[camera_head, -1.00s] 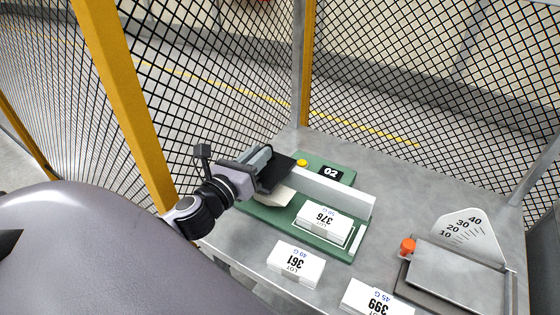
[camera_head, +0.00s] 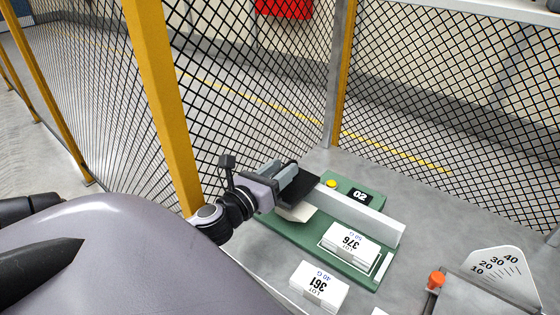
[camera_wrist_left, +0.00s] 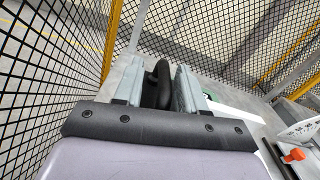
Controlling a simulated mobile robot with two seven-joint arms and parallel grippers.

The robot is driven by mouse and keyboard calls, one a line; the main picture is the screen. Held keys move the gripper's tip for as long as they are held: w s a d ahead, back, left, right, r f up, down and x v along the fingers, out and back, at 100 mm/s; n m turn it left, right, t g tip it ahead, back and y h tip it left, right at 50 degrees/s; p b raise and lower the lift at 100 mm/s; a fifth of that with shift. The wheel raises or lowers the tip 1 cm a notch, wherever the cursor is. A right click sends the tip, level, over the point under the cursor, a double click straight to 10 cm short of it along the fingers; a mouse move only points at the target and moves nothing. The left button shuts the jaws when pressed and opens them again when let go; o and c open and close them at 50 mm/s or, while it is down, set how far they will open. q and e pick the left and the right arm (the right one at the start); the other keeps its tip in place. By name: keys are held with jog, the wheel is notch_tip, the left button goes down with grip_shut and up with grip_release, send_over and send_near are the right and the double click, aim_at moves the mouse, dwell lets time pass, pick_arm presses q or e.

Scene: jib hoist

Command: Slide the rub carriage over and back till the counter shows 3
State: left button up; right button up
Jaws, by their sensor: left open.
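The green rub tester base (camera_head: 320,244) lies on the grey bench with a long pale rail (camera_head: 365,217) along it. A small black counter (camera_head: 360,194) beside a yellow button (camera_head: 331,184) shows the digits 0 and 2; their order is hard to read at this angle. A pale block (camera_head: 296,212), likely part of the rub carriage, sits at the rail's left end, mostly hidden by my left gripper (camera_head: 296,182). In the left wrist view the jaws (camera_wrist_left: 158,85) stand apart on either side of a dark upright handle (camera_wrist_left: 158,84). Contact cannot be told. My right gripper is not in view.
A white card stack marked 376 (camera_head: 350,243) lies on the green base. Another, marked 361 (camera_head: 319,287), lies in front. A metal plate device with a dial (camera_head: 500,268) and orange knob (camera_head: 436,280) stands right. Mesh fencing and a yellow post (camera_head: 160,90) border the bench.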

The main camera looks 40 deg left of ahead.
pick_arm(q)
jog(key=s+b, duration=0.1)
jog(key=s, duration=0.6)
jog(key=shift+d, duration=0.35)
dwell(0.4)
